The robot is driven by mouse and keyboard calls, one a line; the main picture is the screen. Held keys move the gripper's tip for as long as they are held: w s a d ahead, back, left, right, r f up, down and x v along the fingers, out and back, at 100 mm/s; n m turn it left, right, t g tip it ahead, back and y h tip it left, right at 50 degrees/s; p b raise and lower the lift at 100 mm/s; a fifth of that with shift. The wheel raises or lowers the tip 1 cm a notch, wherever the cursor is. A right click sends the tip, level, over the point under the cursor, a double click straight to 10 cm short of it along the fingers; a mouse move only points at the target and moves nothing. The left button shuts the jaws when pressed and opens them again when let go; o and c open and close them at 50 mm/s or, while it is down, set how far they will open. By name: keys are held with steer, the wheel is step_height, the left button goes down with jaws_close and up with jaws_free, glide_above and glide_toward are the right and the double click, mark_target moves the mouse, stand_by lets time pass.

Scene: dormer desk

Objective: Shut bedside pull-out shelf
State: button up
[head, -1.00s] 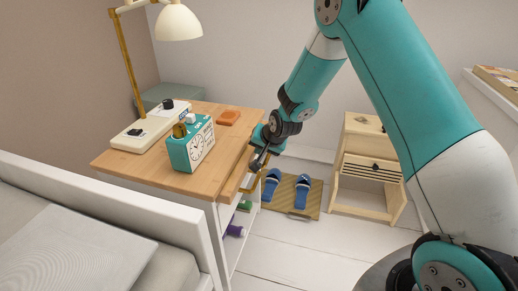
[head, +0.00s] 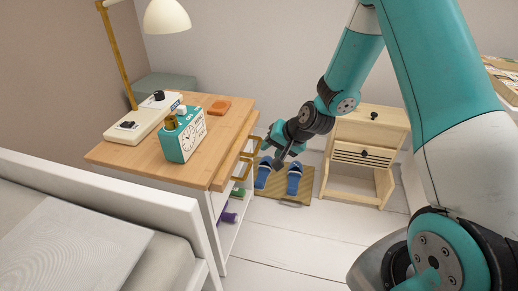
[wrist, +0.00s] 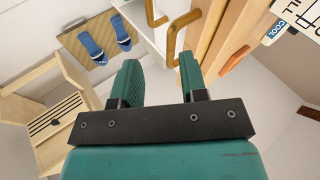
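The bedside table (head: 150,155) has a wooden top and white sides. A wooden strip (head: 234,153) along its right side, just below the top, looks like the pull-out shelf's front; I cannot tell how far it stands out. Two brass handles, an upper one (head: 250,147) and a lower one (head: 240,174), stick out on that side. Both handles (wrist: 181,33) show beyond my fingers in the wrist view, beside the wooden front (wrist: 212,38). My gripper (head: 279,162) is to the right of the handles, apart from them. In the wrist view its fingers (wrist: 160,78) are spread with nothing between them.
A teal clock (head: 185,135), a cream box (head: 145,118), an orange block (head: 219,107) and a lamp (head: 167,17) are on the tabletop. Blue slippers (head: 294,178) lie on a mat below my gripper. A small wooden cabinet (head: 362,160) stands right. The bed (head: 95,235) is front left.

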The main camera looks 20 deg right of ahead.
steer(key=s+d+f+m+t+y+b, duration=0.1)
steer(key=s+d+f+y+b, duration=0.15)
steer(key=s+f+b, duration=0.3)
steer(key=m+t+y+b, duration=0.1)
steer(key=m+t+b, duration=0.3)
steer(key=t+b, duration=0.25)
glide_toward(257, 147)
steer(key=b+x, duration=0.1)
steer(key=x, duration=0.2)
steer(key=b+x, duration=0.1)
steer(key=x, duration=0.3)
steer(key=b+x, duration=0.1)
steer(key=x, duration=0.2)
steer(key=shift+w+d+f, duration=0.25)
steer(key=shift+w+f, duration=0.1)
steer(key=shift+w, duration=0.05)
jaws_close()
